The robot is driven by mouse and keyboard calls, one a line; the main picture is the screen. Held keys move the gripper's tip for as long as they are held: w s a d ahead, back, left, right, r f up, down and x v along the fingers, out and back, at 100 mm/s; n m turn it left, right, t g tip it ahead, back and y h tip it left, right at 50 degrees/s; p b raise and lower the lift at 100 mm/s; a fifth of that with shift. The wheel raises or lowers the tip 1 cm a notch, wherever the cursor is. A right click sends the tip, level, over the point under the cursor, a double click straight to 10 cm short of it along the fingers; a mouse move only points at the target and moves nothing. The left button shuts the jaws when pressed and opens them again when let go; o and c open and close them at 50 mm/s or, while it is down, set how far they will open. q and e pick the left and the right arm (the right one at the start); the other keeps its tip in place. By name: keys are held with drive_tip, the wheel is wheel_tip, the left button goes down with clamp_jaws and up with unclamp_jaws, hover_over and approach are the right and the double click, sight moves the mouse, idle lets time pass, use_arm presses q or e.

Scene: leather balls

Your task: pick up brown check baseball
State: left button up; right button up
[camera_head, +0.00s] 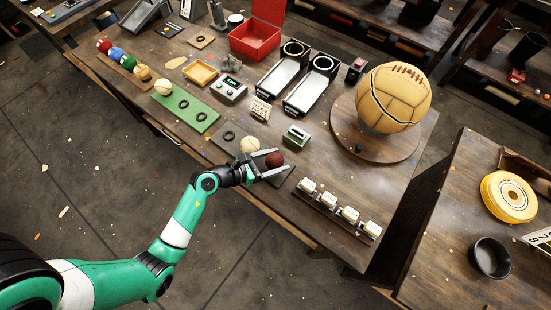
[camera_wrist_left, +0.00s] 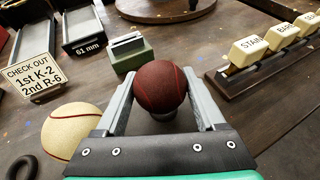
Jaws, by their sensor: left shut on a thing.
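My left gripper (camera_head: 270,164) is shut on a dark reddish-brown ball (camera_head: 274,159) with a seam line. In the left wrist view the brown ball (camera_wrist_left: 161,87) sits between the two grey fingers, with a small dark ring-like support visible just below it. I cannot tell whether the ball is clear of that support. A cream baseball with red stitching (camera_wrist_left: 72,131) lies to the left of the gripper; it also shows in the head view (camera_head: 250,145). My right gripper is not in view.
A green-grey card holder (camera_wrist_left: 130,52) and a check-out sign (camera_wrist_left: 33,76) stand beyond the gripper. A rack of lettered blocks (camera_head: 338,208) is to the right. A large leather ball (camera_head: 394,97) rests on a round stand. A green board (camera_head: 185,107) lies at the left.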

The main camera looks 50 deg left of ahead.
use_arm(q)
drive_tip(key=s+r+p, duration=0.1)
drive_tip(key=r, duration=0.1)
drive_tip(key=s+d+r+p, duration=0.1)
drive_tip(key=r+p, duration=0.1)
drive_tip(key=r, duration=0.1)
drive_tip(key=s+d+r+p, duration=0.1)
drive_tip(key=r, duration=0.1)
drive_tip(key=shift+s+d+r+p, duration=0.1)
drive_tip(key=shift+s+r+p, duration=0.05)
drive_tip(key=shift+s+p, duration=0.15)
drive_tip(key=s+d+r+p, duration=0.3)
drive_tip(key=s+d+r, duration=0.1)
drive_tip(key=s, duration=0.4)
drive_tip(key=shift+s+d, duration=0.2)
drive_tip(key=shift+d, duration=0.3)
wheel_tip(320, 180, up, 8)
drive_tip(key=m+h, duration=0.1)
hover_over(271, 163)
drive_tip(key=d, duration=0.5)
drive_tip(key=shift+d+f, duration=0.1)
drive_tip(key=shift+d, duration=0.1)
